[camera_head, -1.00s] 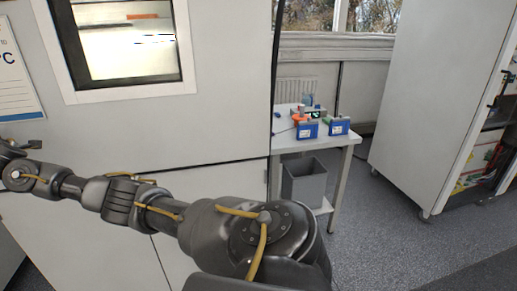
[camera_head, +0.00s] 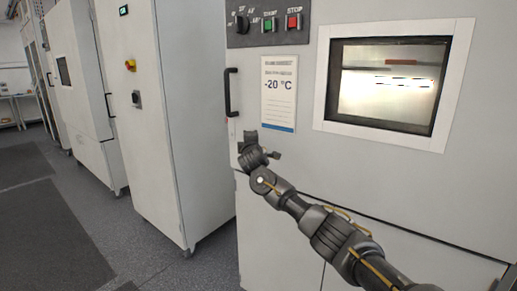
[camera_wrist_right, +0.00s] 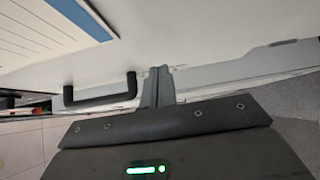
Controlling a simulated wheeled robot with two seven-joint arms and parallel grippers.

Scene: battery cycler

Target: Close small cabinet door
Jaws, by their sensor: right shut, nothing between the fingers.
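The white cabinet door (camera_head: 310,150) fills the right half of the head view, with a window (camera_head: 388,85), a "-20 °C" label (camera_head: 279,94) and a black handle (camera_head: 230,93) at its left edge. I cannot tell whether it sits fully flush. My right gripper (camera_head: 249,138) is at the door's lower left, just below the label. In the right wrist view its fingers (camera_wrist_right: 157,86) are shut and empty beside the door face. The handle (camera_wrist_right: 100,91) and label (camera_wrist_right: 50,28) also show there; contact with the door is unclear. My left gripper is out of view.
A panel with a dial, a green button and a red button (camera_head: 293,22) is above the door. A tall white cabinet (camera_head: 165,120) stands to the left, with more cabinets beyond. Grey floor (camera_head: 130,235) with dark mats (camera_head: 50,235) is free at the lower left.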

